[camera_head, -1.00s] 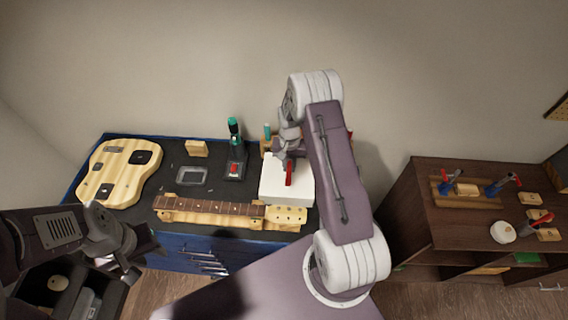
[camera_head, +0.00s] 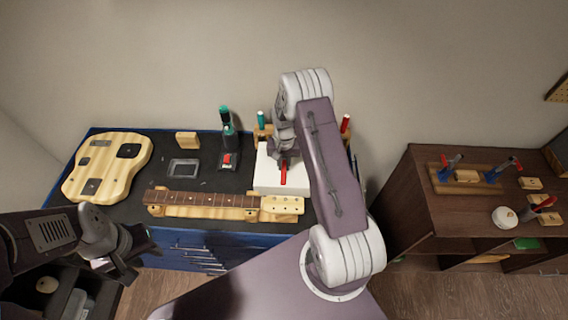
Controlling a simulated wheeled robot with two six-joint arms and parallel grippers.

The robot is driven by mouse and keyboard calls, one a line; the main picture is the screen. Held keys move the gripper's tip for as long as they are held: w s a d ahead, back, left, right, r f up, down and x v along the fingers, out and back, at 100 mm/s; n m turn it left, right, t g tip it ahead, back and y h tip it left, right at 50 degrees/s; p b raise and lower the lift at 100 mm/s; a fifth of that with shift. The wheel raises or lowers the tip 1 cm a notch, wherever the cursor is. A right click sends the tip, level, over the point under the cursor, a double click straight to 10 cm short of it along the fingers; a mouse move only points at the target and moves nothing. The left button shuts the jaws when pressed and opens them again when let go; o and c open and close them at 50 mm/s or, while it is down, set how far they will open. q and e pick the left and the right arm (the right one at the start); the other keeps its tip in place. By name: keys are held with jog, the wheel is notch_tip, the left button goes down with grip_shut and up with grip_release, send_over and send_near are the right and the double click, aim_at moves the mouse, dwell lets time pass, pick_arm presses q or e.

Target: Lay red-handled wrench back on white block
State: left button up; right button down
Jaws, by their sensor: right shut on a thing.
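The white block (camera_head: 266,180) stands on the dark top of the blue bench, behind the guitar neck's head. The red-handled wrench (camera_head: 284,174) shows as a red handle over the block, pointing toward the front. My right gripper (camera_head: 284,157) is shut on the wrench at the block. The gripper and arm hide the wrench's far end, and I cannot tell whether the handle touches the block. My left gripper (camera_head: 128,270) is empty as far as I see, low at the left in front of the bench; its fingers are too dark to judge.
The guitar neck (camera_head: 205,200) lies along the bench's front edge. A guitar body (camera_head: 104,165), a small wooden block (camera_head: 187,140) and a green-topped tool (camera_head: 228,135) stand further left. A red-handled tool (camera_head: 345,123) stands behind my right arm. A brown cabinet (camera_head: 415,195) with clamps is at right.

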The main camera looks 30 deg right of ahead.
jog(key=shift+f, duration=0.1)
jog(key=c, duration=1.3)
grip_release()
jog(key=shift+r, duration=0.25)
notch_tip(320, 180, up, 9)
jog(key=b, duration=0.2)
jog(key=shift+f+b, duration=0.2)
jog(key=shift+b, duration=0.2)
jog(key=shift+r, duration=0.1)
